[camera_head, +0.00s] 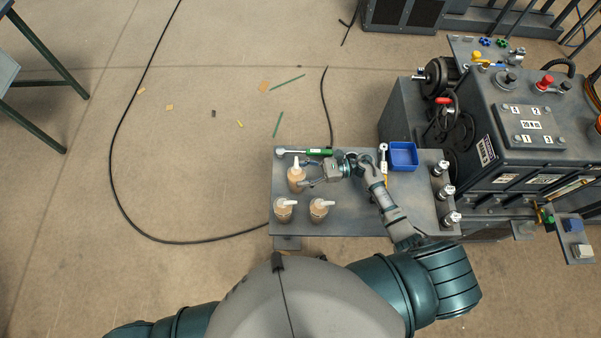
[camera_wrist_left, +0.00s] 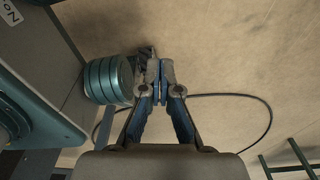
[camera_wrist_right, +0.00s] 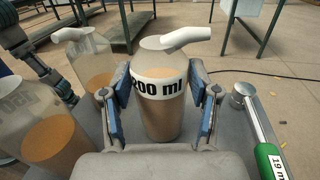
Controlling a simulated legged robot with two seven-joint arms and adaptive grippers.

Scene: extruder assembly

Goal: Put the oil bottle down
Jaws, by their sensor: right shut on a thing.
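My right gripper (camera_head: 304,176) is shut around the oil bottle (camera_head: 295,176), a clear bottle with brown liquid and a white spout, at the left side of the grey table (camera_head: 355,217). In the right wrist view the bottle (camera_wrist_right: 162,100) stands upright between the blue-padded fingers, its label reading "200 ml". Whether its base touches the table is hard to tell. Two similar bottles stand nearer me, the left one (camera_head: 284,209) and the right one (camera_head: 320,209). In the left wrist view my left gripper (camera_wrist_left: 160,82) has its fingers together with nothing visible between them.
A green-handled tool (camera_head: 318,152) lies along the table's far edge, just beyond the held bottle. A blue tray (camera_head: 403,157) sits at the far right, with several metal fittings (camera_head: 446,191) along the right edge. A large grey machine (camera_head: 520,115) stands to the right.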

